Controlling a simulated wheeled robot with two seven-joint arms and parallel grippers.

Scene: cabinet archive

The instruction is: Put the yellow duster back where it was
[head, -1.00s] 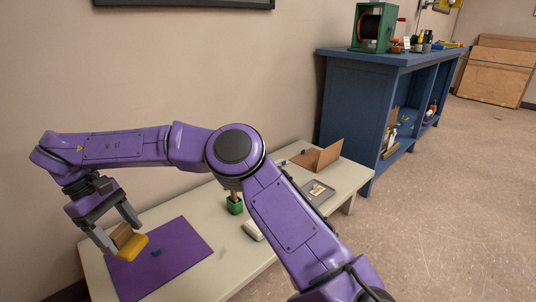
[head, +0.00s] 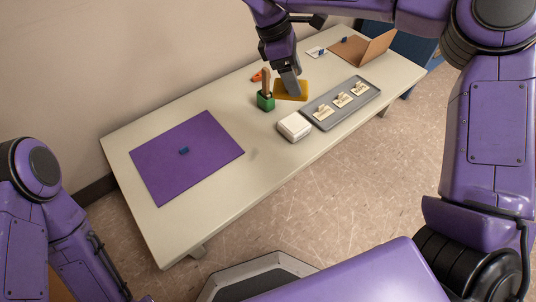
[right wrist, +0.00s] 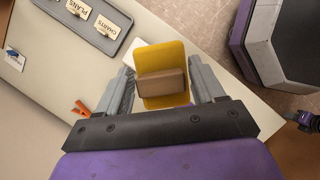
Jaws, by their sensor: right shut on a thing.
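The yellow duster (head: 298,90) has a yellow pad and a brown block handle, which shows in the right wrist view (right wrist: 162,84). My right gripper (head: 291,92) is shut on it, with one finger on each side in the wrist view. It is over the table between the green holder and the grey tray; I cannot tell whether the pad touches the tabletop. The purple mat (head: 200,170) lies at the table's left part with a small blue object (head: 184,151) on it. My left gripper is out of view; only the left arm shows.
A green holder (head: 265,102) with a wooden handle stands left of the duster, an orange clip (head: 257,77) behind it. A white box (head: 294,128) and a grey tray (head: 326,124) with labelled pieces lie in front and right.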

